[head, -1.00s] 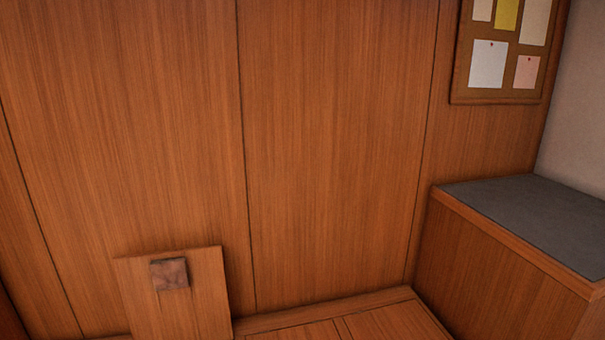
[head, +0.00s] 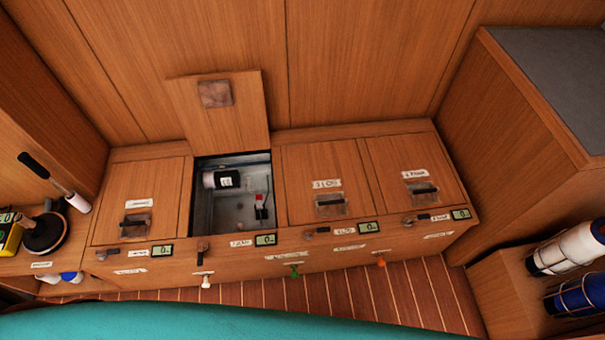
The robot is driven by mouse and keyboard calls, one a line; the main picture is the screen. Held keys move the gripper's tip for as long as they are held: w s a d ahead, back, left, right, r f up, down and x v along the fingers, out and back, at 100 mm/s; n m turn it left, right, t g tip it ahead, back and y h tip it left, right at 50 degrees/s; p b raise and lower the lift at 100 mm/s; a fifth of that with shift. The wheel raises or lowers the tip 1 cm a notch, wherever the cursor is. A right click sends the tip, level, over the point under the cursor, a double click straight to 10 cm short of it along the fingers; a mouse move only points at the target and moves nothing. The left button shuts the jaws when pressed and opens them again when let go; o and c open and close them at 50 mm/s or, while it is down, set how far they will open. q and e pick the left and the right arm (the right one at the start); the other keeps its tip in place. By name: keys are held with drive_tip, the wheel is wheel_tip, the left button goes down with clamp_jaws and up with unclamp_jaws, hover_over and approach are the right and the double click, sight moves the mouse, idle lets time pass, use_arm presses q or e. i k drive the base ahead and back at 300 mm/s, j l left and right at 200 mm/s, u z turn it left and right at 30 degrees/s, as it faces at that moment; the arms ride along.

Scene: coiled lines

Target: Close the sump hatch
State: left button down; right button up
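One hatch lid (head: 218,112) stands raised against the wood wall at the back of a long wooden bench. It has a square brown handle plate near its top. Below it is the open compartment (head: 232,190), a grey well holding a white cylinder (head: 222,179) and a small black and red fitting (head: 261,206). The other lids, one to the left (head: 143,195) and two to the right (head: 325,183), lie shut. The labels are too small to read surely, so I cannot confirm which is the sump hatch. Neither gripper is in view.
Small displays, latches and coloured knobs line the bench front (head: 330,252). A plunger (head: 44,233) and a black-handled tool (head: 55,183) are at the left. A grey-topped cabinet (head: 545,90) and strapped cylinders (head: 567,250) stand right. A teal surface (head: 250,322) crosses the near edge.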

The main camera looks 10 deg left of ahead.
sight(218, 112)
drive_tip(key=k+j, duration=0.1)
drive_tip(key=j, duration=0.45)
drive_tip(key=j+z, duration=0.1)
drive_tip(key=j, duration=0.45)
drive_tip(key=k+j, duration=0.15)
drive_tip(key=j, duration=0.35)
drive_tip(key=j+z, duration=0.05)
